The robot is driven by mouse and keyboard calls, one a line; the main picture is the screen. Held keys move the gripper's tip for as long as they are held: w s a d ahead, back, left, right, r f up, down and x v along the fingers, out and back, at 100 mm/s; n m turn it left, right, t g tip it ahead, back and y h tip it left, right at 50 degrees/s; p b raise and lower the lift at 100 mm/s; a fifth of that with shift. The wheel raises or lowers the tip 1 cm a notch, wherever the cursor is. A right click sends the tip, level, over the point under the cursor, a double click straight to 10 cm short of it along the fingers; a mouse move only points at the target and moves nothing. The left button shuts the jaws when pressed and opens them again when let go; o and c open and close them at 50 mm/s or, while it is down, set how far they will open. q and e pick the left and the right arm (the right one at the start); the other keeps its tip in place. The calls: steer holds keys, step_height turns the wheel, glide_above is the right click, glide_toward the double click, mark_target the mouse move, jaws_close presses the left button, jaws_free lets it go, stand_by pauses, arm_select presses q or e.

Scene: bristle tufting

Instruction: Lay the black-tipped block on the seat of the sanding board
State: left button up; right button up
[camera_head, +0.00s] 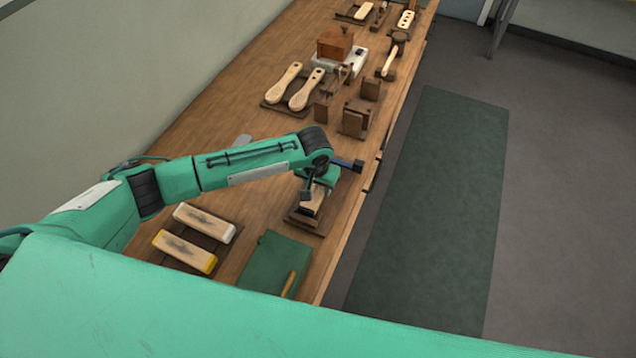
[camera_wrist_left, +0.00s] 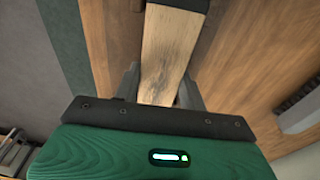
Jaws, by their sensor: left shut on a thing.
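My left gripper (camera_head: 312,192) points down over the front right part of the bench. It is shut on a pale wooden block (camera_head: 312,204), the black-tipped block. In the left wrist view the block (camera_wrist_left: 168,48) runs up the picture between the fingers (camera_wrist_left: 160,92), with a dark end (camera_wrist_left: 183,5) at the top edge. The dark brown sanding board (camera_head: 305,224) lies under the block near the bench's right edge. The gripper hides part of the board and block, so I cannot tell whether they touch. My right gripper is not in view.
A white-tipped block (camera_head: 205,222) and a yellow-tipped block (camera_head: 184,252) lie on a dark rack at left. A green mat (camera_head: 265,262) is in front. Paddle brushes (camera_head: 284,83), a wooden box (camera_head: 335,41), small dark stands (camera_head: 354,120) and a mallet (camera_head: 391,60) stand farther back.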

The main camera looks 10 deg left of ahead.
arm_select(q)
steer(key=shift+f, duration=0.4)
stand_by(0.7)
steer(key=o, duration=1.6)
steer(key=shift+c, duration=0.2)
steer(key=shift+s+r+p, duration=0.15)
steer(key=shift+r+p, duration=1.1)
steer(key=shift+p, duration=0.25)
steer(key=shift+s+a+r+p, duration=0.1)
steer(key=shift+s+r+p, duration=0.1)
steer(key=shift+r+p, duration=1.3)
steer(key=shift+s+r+p, duration=0.15)
steer(key=shift+r+p, duration=1.1)
steer(key=shift+p, duration=0.45)
